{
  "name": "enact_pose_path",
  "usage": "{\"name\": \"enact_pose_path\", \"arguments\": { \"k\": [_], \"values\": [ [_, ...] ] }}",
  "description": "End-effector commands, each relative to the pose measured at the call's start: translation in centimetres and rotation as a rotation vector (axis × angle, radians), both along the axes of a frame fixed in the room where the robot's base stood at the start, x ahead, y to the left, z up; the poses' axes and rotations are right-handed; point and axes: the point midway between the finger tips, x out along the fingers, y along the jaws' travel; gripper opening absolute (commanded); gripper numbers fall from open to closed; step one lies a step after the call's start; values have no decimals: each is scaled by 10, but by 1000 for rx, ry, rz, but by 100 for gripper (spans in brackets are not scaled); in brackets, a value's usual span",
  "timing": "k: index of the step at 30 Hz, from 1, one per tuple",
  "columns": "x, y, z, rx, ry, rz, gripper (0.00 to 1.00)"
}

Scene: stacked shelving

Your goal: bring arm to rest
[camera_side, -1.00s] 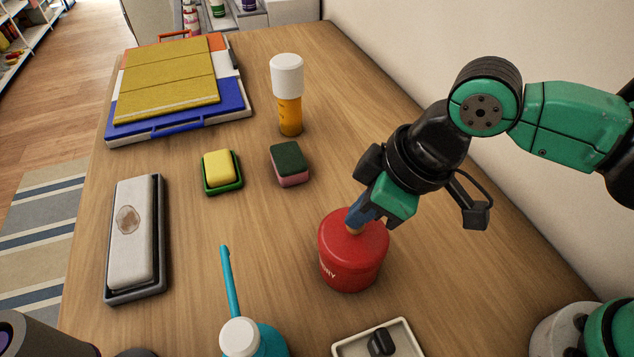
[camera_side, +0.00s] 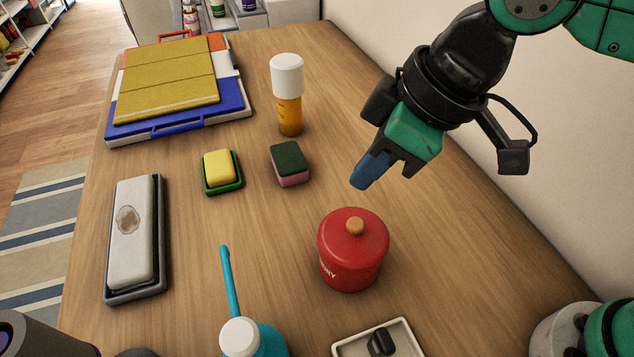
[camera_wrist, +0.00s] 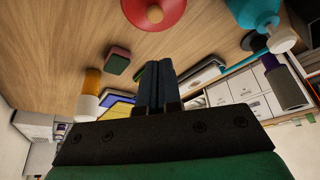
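My gripper (camera_side: 372,170) hangs in the air above and behind the red canister, clear of it, with its blue fingers pointing down and to the left. In the wrist view the two fingers (camera_wrist: 157,84) lie side by side against each other, with nothing between them. The red canister (camera_side: 350,262) stands upright on the wooden table, its lid on and its wooden knob (camera_side: 355,226) bare. The canister's lid also shows at the top of the wrist view (camera_wrist: 135,10).
A green-and-pink sponge (camera_side: 289,164), a yellow sponge in a green dish (camera_side: 221,171) and an orange bottle with a white cap (camera_side: 288,95) stand nearby. A teal bottle (camera_side: 262,345) and a shallow tray (camera_side: 345,348) are in front. A wall (camera_side: 400,40) runs along the right.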

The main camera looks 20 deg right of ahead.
Motion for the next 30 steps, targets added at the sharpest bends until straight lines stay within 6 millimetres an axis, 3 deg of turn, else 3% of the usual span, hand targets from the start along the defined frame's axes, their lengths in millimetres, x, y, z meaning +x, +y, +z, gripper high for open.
{"name": "enact_pose_path", "arguments": {
  "k": [11, 14, 17, 19, 24, 27, 30],
  "values": [
    [0, -1, 4, 0, 0, -1, 0],
    [6, -13, 3, 8, -9, -51, 0],
    [19, -50, -1, 28, -39, -193, 0],
    [28, -85, -7, 46, -72, -333, 0],
    [31, -163, -22, 80, -155, -642, 0],
    [28, -191, -28, 89, -193, -760, 0],
    [25, -204, -32, 93, -212, -818, 0]
  ]
}}
